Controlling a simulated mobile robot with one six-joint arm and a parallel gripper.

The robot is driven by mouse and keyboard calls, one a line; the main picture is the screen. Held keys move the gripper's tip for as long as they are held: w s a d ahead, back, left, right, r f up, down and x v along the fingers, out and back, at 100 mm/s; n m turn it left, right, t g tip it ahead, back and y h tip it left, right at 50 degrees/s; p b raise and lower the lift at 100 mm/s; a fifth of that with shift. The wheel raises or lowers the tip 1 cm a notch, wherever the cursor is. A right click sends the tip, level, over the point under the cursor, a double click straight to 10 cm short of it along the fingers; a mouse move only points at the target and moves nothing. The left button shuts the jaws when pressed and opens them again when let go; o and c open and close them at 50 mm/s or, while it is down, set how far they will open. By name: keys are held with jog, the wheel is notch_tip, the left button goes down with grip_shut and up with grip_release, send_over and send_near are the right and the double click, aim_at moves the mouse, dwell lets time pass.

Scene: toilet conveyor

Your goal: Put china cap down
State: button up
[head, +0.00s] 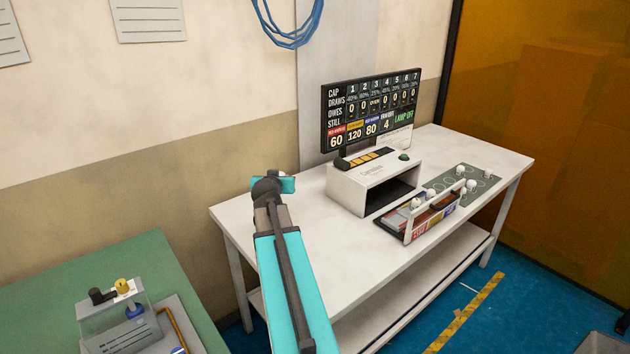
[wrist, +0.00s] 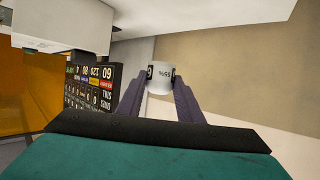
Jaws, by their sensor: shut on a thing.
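My gripper (wrist: 160,86) is shut on a white china cap (wrist: 160,75) with dark printed marks, seen in the wrist view between the two fingertips. In the head view my arm reaches over the left part of the white table, and the held cap is mostly or wholly hidden by the wrist. Several other white caps (head: 471,184) stand on a grey mat with ring marks (head: 486,188) at the table's right end. A few more white caps (head: 416,203) show around a rack of coloured compartments (head: 432,223) in front of the mat.
A white box (head: 360,189) with an open front and buttons on top stands mid-table, below a black scoreboard (head: 335,110). The white table (head: 262,216) is clear at left and front. A green bench (head: 150,258) with an apparatus stands at lower left.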

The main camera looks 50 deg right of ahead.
jog(key=w+a+r+n+t+y, duration=0.15)
jog(key=w+a, duration=0.25)
jog(key=a, duration=0.4)
jog(key=w+a+n+t+y+b, duration=0.1)
jog(key=w+a+n+y, duration=0.1)
jog(key=w+a, duration=0.35)
jog(key=w+a+r+n+t+y, duration=0.1)
jog(key=w+a+n+t, duration=0.15)
jog(key=a, duration=0.65)
jog(key=w+a+r+n+y, duration=0.2)
jog(key=a+y, duration=0.1)
jog(key=a, duration=0.9)
jog(key=w+a+r+n+y, duration=0.2)
jog(key=a+n+y, duration=0.1)
jog(key=a, duration=1)
jog(key=shift+w+a+r+t+y+b, duration=0.15)
jog(key=shift+w+a+t+y+b, duration=0.2)
jog(key=shift+w+t+b, duration=0.1)
jog(key=shift+s+d, duration=0.1)
jog(key=shift+s, duration=0.05)
